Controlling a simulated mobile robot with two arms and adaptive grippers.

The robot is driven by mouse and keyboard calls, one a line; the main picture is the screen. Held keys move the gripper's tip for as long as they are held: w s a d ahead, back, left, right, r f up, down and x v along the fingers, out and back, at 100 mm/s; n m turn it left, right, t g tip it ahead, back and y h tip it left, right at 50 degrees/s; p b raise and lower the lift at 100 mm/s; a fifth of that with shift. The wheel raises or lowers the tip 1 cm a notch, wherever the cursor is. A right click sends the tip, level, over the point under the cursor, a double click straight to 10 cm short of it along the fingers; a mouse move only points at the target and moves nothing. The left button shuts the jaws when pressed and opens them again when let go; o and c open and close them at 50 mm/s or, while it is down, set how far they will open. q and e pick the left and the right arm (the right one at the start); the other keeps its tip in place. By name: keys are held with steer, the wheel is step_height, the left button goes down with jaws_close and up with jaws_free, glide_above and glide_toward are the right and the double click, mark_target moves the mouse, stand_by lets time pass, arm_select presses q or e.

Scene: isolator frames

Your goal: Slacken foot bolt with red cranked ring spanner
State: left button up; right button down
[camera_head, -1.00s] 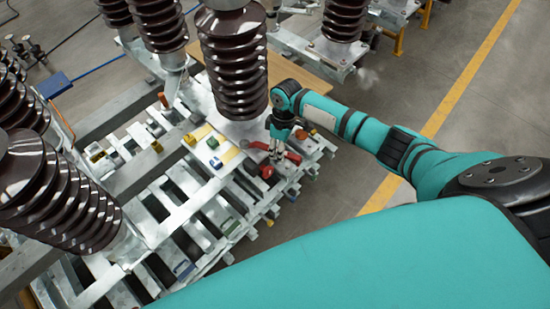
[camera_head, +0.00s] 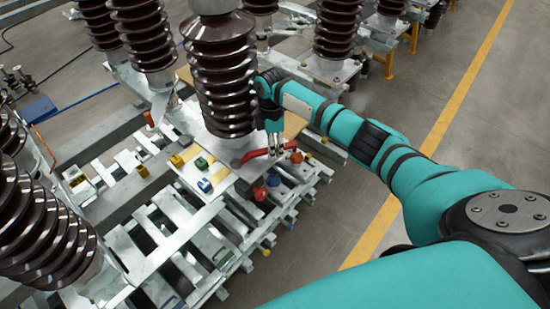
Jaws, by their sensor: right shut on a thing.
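The red cranked ring spanner (camera_head: 258,154) is in my right gripper (camera_head: 274,148), which points down and is shut on it. The spanner lies across the picture beside the foot of a brown ribbed insulator (camera_head: 222,80), over the pale base plate (camera_head: 228,150). Whether it touches the plate I cannot tell. The foot bolt cannot be made out; the spanner, gripper and insulator cover much of that area. My left gripper is not in view.
Blue (camera_head: 205,185), green (camera_head: 201,163) and yellow (camera_head: 177,161) small pieces lie left of the spanner. A red round piece (camera_head: 260,193) lies in front of it. More insulators stand left and behind. Grey floor (camera_head: 440,110) is open on the right.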

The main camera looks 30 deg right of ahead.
steer(key=shift+w+r, duration=0.1)
steer(key=shift+r, duration=0.1)
step_height(320, 180, up, 7)
steer(key=p, duration=0.7)
stand_by(0.5)
